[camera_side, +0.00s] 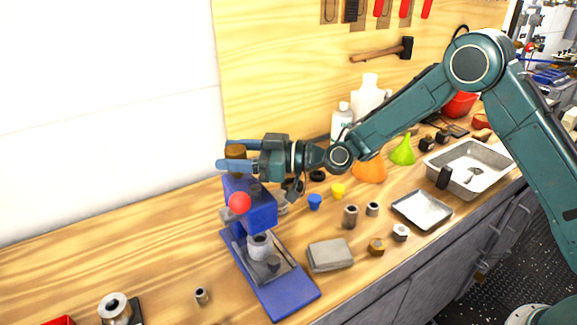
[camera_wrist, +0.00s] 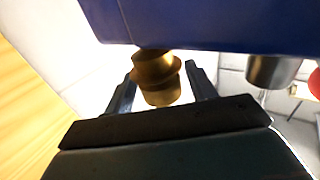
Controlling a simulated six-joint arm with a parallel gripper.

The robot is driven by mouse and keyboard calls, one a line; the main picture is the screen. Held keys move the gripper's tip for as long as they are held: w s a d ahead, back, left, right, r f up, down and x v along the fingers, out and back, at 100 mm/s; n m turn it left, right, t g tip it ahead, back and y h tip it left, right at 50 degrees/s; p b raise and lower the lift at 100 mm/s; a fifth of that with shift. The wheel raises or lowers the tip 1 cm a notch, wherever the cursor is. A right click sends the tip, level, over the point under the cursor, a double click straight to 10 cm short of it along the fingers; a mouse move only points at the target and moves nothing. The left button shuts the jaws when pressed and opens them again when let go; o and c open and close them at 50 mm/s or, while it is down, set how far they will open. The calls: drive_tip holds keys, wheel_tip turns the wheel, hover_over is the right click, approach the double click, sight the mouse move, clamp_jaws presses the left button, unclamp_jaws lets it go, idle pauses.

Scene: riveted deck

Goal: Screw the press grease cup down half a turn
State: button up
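The brass grease cup (camera_side: 235,152) stands on top of the blue press (camera_side: 262,215). In the wrist view the cup (camera_wrist: 157,75) hangs below the press's blue body (camera_wrist: 210,22), since the picture is turned over. My gripper (camera_side: 226,155) reaches in level from the right, with one finger on each side of the cup. In the wrist view the fingers (camera_wrist: 160,85) are apart, and a gap shows between the cup and each finger. Part of the cup is hidden by a finger in the side view.
A red ball knob (camera_side: 240,202) sits on the press's front. A folded grey cloth (camera_side: 330,255) lies right of the press base. Bottles (camera_side: 342,120), funnels (camera_side: 402,150) and metal trays (camera_side: 422,209) stand farther right.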

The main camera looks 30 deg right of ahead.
drive_tip(key=c, duration=0.8)
drive_tip(key=shift+o, duration=0.2)
drive_tip(key=shift+m+t+h, duration=0.8)
drive_tip(key=shift+t, duration=0.2)
drive_tip(key=o, duration=1)
drive_tip(key=shift+s, duration=0.1)
drive_tip(key=shift+v, duration=6.8)
